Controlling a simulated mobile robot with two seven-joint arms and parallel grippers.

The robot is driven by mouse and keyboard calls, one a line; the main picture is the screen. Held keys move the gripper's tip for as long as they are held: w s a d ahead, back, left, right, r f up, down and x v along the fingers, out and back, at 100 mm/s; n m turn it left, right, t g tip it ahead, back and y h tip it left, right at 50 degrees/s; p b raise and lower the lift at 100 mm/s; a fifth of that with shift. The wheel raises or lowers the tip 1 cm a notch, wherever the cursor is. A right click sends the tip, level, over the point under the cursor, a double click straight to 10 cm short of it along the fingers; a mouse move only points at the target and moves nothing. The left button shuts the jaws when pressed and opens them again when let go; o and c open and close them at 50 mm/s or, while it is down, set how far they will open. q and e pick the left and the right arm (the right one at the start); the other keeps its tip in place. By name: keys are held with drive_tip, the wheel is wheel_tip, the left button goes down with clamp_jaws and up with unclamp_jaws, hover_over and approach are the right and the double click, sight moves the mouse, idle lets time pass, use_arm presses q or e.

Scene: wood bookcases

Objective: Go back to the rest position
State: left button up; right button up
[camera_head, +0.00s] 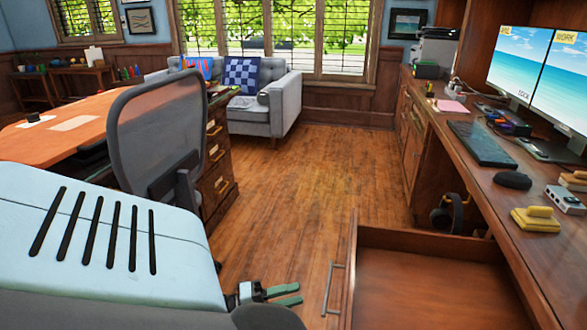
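My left gripper (299,294) shows at the bottom centre, low over the wood floor. Its two green fingers are apart with nothing between them. It is just left of the front of an open drawer (425,290), whose metal handle (333,288) faces it. A small gap shows between the fingertips and the handle. My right gripper is not in view.
The open drawer juts out from the desk (500,190) on the right; its visible inside is empty. An office chair (160,135) and an orange-topped desk (50,140) stand left. The floor (320,170) between is clear towards the grey sofa (285,95).

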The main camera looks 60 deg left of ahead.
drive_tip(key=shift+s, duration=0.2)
